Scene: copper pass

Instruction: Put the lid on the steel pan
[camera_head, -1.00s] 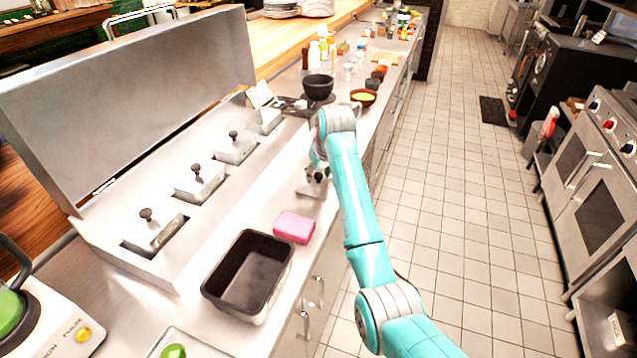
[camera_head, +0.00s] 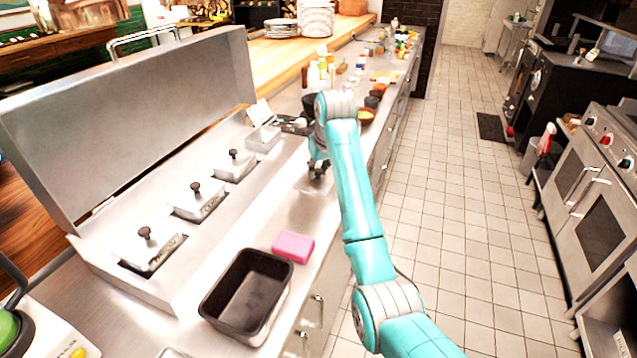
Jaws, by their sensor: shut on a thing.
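My gripper (camera_head: 318,170) hangs over the counter in the middle of the picture, right of the steel unit. It is shut on a pale steel piece, apparently the lid (camera_head: 312,187), whose outline blends into the bright counter. I cannot tell whether it touches the counter. The steel unit on the left holds a row of steel pans; three show knobbed lids: a near one (camera_head: 150,247), a middle one (camera_head: 198,201) and a farther one (camera_head: 235,166). A steel pan at the far end (camera_head: 263,139) shows no clear knob. I cannot tell if it is open.
A pink sponge (camera_head: 293,246) and a dark rectangular tin (camera_head: 247,294) stand on the near counter. A dark bowl (camera_head: 309,104), partly behind my arm, and an orange-brown bowl (camera_head: 366,116) are farther back. The unit's raised cover (camera_head: 130,115) stands along the left.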

